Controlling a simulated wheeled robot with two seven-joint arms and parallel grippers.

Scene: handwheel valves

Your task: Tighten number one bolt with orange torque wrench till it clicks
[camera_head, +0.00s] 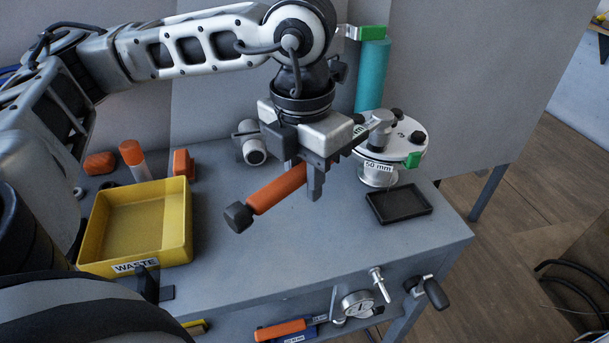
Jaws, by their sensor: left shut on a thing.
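My left gripper (306,172) points down over the bench and is shut on the orange torque wrench, around the shaft end of its handle. The wrench's orange handle (277,189) with a dark end knob slants to the lower left. Its head (380,120) reaches up and right over the near left edge of a round white flange (408,140), where bolts show. The gripper hides part of the wrench. I cannot tell whether the head is seated on a bolt, and no bolt number is readable. My right gripper is not in view.
A yellow WASTE bin (185,222) stands at the left, with an orange-capped bottle (135,157) behind it. A black tray (399,204) lies right of the wrench. A teal pipe (371,78) rises behind the flange. A gauge (358,304) and another orange-handled tool (281,330) are at the bench front.

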